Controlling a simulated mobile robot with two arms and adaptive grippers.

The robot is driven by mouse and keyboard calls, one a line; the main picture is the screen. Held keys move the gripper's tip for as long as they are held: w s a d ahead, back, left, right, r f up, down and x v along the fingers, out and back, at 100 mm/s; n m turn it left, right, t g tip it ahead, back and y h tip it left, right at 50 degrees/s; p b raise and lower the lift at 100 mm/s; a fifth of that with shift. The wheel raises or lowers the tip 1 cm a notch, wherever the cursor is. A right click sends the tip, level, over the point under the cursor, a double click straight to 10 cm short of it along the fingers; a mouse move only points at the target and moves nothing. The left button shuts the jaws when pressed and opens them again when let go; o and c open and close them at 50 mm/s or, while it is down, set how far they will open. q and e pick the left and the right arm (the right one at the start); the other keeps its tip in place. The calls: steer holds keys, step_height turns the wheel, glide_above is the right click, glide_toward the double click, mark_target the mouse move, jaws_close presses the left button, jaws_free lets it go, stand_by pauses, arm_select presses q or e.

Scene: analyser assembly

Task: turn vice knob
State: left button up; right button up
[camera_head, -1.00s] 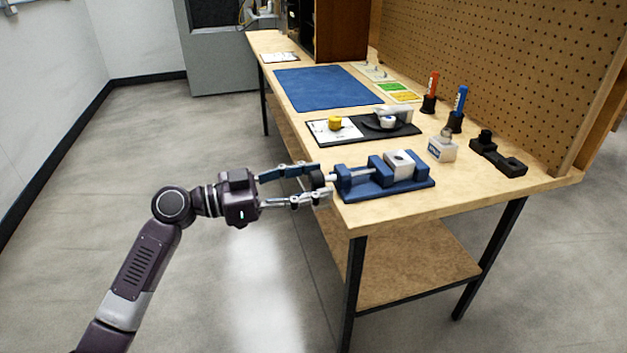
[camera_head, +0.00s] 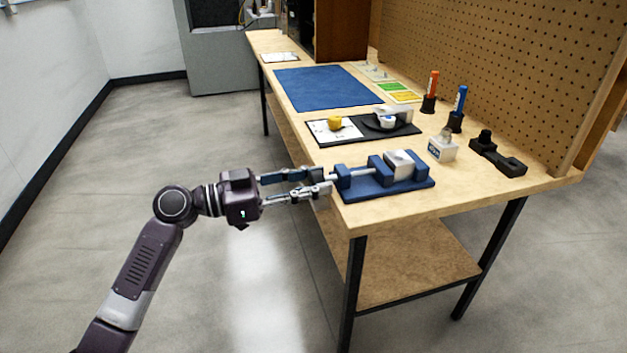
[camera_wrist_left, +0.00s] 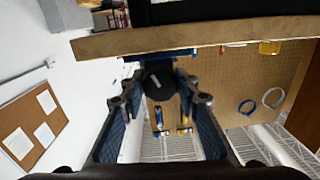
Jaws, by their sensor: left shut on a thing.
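The blue vice (camera_head: 378,184) sits at the near left corner of the wooden workbench, with a grey block (camera_head: 400,163) between its jaws. Its screw (camera_head: 354,174) points left, past the table edge. My left gripper (camera_head: 322,181) reaches in from the left and is shut on the vice knob. In the head view the fingers mostly hide the knob. In the left wrist view the dark round knob (camera_wrist_left: 159,82) with a pale line on its face sits between the fingertips. My right gripper is not in view.
A white labelled box (camera_head: 442,149), black fixtures (camera_head: 497,156) and two capped tubes in black holders stand right of the vice. A black tray (camera_head: 404,130) and a blue mat (camera_head: 325,88) lie farther back. Floor left of the bench is clear.

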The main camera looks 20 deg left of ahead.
arm_select(q)
steer(key=n+p, duration=0.1)
steer(key=n, duration=0.3)
steer(key=shift+r+n+p, duration=0.1)
steer(key=shift+n+p, duration=0.2)
steer(key=n+p, duration=0.2)
steer(key=n, duration=0.1)
steer(key=shift+n, duration=0.3)
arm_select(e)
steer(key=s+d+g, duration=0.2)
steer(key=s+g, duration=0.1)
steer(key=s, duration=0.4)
arm_select(q)
steer(key=n+p, duration=0.3)
steer(key=n, duration=0.1)
steer(key=shift+g, duration=0.3)
steer(key=n+p, duration=0.3)
steer(key=n, duration=0.1)
steer(key=shift+n, duration=0.3)
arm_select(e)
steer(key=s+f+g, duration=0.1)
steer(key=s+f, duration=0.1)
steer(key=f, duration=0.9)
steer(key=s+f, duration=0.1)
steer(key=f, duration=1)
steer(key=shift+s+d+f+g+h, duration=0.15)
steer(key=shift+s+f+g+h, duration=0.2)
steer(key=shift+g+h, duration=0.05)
